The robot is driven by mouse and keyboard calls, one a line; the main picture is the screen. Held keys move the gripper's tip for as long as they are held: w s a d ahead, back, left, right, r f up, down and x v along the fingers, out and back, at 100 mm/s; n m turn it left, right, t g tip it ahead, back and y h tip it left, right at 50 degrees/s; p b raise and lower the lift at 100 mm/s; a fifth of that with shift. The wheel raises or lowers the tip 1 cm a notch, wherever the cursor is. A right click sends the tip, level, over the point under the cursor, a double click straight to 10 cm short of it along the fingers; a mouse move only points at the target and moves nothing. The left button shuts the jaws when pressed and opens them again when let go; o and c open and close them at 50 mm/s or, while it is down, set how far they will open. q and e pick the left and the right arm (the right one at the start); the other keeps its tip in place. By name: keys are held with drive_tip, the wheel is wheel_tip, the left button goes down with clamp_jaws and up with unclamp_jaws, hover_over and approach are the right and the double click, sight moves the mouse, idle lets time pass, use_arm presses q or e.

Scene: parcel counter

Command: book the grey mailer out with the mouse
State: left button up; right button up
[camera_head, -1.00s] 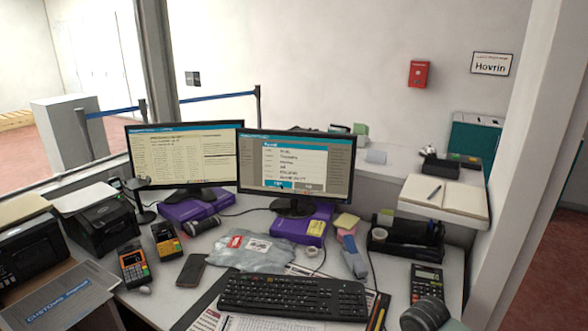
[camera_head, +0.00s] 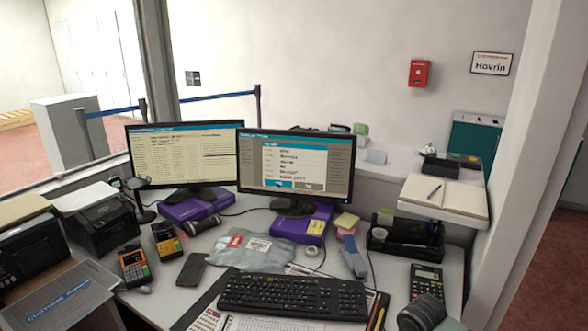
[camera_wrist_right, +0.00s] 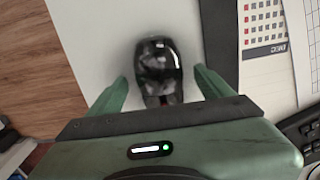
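The grey mailer (camera_head: 240,250), with a red mark and a white label, lies on the desk behind the keyboard. The right monitor (camera_head: 295,164) shows a dialog with several lines, a blue button at lower left and a grey one beside it. A pointer is too small to tell. The black glossy mouse (camera_wrist_right: 160,68) lies on the white desk in the right wrist view. My right gripper (camera_wrist_right: 160,77) is open, its green fingers on either side of the mouse with visible gaps. The mouse and right gripper are not clear in the head view. My left gripper is not in view.
The black keyboard (camera_head: 292,296) lies in front of the mailer. The left monitor (camera_head: 182,158) shows a list. A phone (camera_head: 191,272), a card terminal (camera_head: 134,268) and a calculator (camera_head: 426,283) lie around. In the wrist view, a dark mat and calendar sheet (camera_wrist_right: 264,22) lie right of the mouse.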

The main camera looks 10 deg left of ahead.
wheel_tip(320, 180, up, 8)
drive_tip(key=shift+f, duration=0.1)
idle(0.4)
